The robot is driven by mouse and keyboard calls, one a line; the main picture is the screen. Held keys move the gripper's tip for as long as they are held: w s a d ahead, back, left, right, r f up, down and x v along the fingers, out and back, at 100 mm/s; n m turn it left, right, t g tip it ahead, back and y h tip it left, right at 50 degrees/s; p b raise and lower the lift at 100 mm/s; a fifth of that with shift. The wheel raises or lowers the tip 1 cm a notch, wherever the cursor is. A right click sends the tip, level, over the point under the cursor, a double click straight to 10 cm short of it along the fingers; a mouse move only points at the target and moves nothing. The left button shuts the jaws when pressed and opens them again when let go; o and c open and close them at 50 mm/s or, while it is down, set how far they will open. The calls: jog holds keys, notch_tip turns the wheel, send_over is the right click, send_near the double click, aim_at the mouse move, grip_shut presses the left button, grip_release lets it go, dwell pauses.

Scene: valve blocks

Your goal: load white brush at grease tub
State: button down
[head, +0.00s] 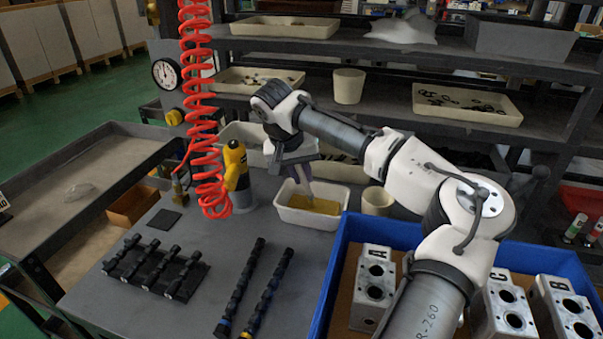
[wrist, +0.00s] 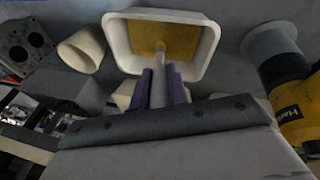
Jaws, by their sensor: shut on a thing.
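The grease tub (head: 289,215) is a white rectangular tray with yellow grease in it, on the grey bench in the head view. It also shows at the top of the wrist view (wrist: 113,45). My gripper (head: 304,180) is above the tub, pointing down. In the wrist view its purple fingers (wrist: 160,76) are shut on the pale handle of the white brush (wrist: 158,90). The brush reaches over the yellow grease, its far end within the tub's outline. I cannot tell whether its tip touches the grease. The brush is mostly hidden in the head view.
A yellow tool (head: 236,166) stands left of the tub, and a cream cup (head: 377,200) to its right. A blue crate (head: 333,275) with valve blocks is front right. Dark spools (head: 155,268) lie front left. A red coiled hose (head: 203,130) hangs at the left. Shelves are behind.

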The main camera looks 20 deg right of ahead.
jog(key=shift+r+p, duration=2.5)
jog(key=shift+r, duration=0.85)
